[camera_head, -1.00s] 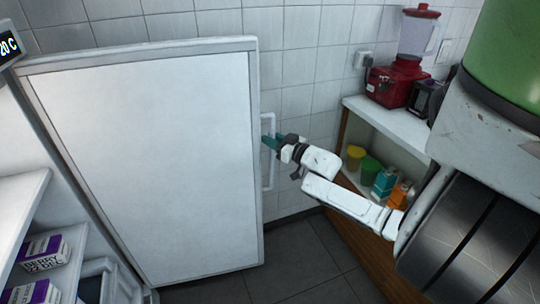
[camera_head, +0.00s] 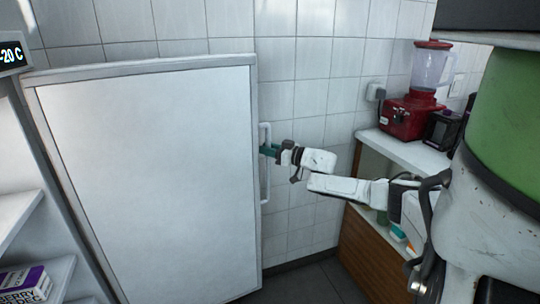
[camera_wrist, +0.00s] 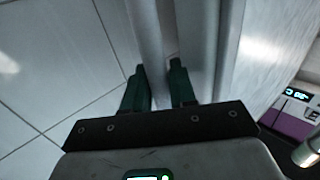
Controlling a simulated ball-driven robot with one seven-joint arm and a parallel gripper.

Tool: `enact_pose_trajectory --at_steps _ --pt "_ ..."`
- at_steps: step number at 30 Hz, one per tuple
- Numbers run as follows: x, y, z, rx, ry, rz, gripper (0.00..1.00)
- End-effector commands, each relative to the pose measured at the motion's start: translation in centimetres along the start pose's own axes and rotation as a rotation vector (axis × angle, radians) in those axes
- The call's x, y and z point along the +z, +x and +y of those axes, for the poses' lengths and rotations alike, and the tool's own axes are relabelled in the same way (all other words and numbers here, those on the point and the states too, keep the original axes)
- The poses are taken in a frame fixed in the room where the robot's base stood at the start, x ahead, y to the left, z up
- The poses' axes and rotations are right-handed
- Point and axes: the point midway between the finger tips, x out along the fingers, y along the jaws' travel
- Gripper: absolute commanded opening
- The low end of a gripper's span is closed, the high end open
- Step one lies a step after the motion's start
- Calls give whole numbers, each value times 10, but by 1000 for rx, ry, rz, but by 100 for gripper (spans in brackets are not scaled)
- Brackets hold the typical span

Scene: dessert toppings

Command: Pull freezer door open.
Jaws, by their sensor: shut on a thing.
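The white freezer door (camera_head: 150,180) stands wide open in the head view, its inner panel facing the camera. Its white vertical bar handle (camera_head: 265,190) runs along the door's right edge. My gripper (camera_head: 266,150) is at the upper part of this handle, shut on it. In the wrist view the two dark green fingers (camera_wrist: 158,80) stand on either side of the pale handle bar (camera_wrist: 148,30). The door face (camera_wrist: 235,50) is just to the right of the fingers there. The exact contact between fingers and bar is partly hidden.
Freezer shelves (camera_head: 20,212) with a purple and white berry box (camera_head: 24,284) are at the left, under a temperature display (camera_head: 12,54). A counter (camera_head: 402,150) with a red blender (camera_head: 410,110) stands at the right. A tiled wall (camera_head: 310,90) is behind the arm.

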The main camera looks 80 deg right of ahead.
Motion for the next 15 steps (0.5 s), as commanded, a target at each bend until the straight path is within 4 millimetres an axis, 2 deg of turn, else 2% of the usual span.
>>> enact_pose_trajectory --at_steps 1,13,14,15 --pt "4 -1 2 5 2 -7 0" --pt "5 0 2 2 3 -8 0" --pt "5 0 2 3 3 -8 28" --pt "5 0 2 3 3 -8 32"
